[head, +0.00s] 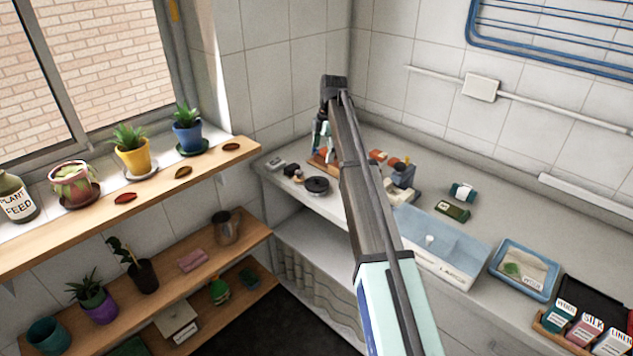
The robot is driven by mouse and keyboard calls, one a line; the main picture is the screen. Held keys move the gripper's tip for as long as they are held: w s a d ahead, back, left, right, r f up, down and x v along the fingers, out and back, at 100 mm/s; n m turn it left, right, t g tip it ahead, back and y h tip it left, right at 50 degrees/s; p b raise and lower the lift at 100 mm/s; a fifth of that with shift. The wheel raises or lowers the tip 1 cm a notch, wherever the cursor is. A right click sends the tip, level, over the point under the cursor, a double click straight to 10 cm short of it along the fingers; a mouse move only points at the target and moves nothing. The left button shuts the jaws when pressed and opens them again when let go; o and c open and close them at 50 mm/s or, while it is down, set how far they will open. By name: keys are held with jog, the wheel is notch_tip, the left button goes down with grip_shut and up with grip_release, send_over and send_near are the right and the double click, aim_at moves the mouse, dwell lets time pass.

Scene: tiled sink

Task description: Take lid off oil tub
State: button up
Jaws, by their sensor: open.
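My gripper (321,146) hangs down from the end of my arm at the far left corner of the counter. It is small in the view, and its fingers are above or beside a brown wooden board (319,165). I see nothing held in it. A low, round, dark object (317,186) lies on the counter in front of the gripper, apart from it. It has a disc-like top, but I cannot tell whether it is the oil tub or a lid. No thing is readable as the oil tub, and my arm hides part of the counter.
A dark grey container (403,175) and small orange pieces stand right of my arm. A blue-white basin (440,250), a blue tray (525,268) and labelled boxes (585,330) line the counter rightward. Potted plants stand on the wooden window shelf (215,165). Small dark items lie at the counter's left end.

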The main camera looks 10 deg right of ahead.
aim_at(317, 178)
jog(key=f, duration=0.3)
jog(key=f+p, duration=0.1)
jog(key=f, duration=0.1)
jog(key=shift+s+a, duration=0.1)
jog(key=shift+a, duration=0.3)
jog(key=shift+s+a+f+p, duration=0.1)
jog(key=shift+a+f+p, duration=0.15)
jog(key=shift+f+p, duration=0.45)
jog(key=shift+a+f+p, duration=0.2)
jog(key=shift+f+p, duration=0.2)
jog(key=shift+f, duration=0.55)
jog(key=shift+a+f+p, duration=0.15)
jog(key=shift+f+p, duration=0.2)
jog(key=shift+f, duration=0.55)
jog(key=shift+s+r, duration=0.1)
jog(key=shift+s, duration=0.05)
jog(key=c, duration=1.7)
jog(key=shift+c, duration=0.9)
grip_shut()
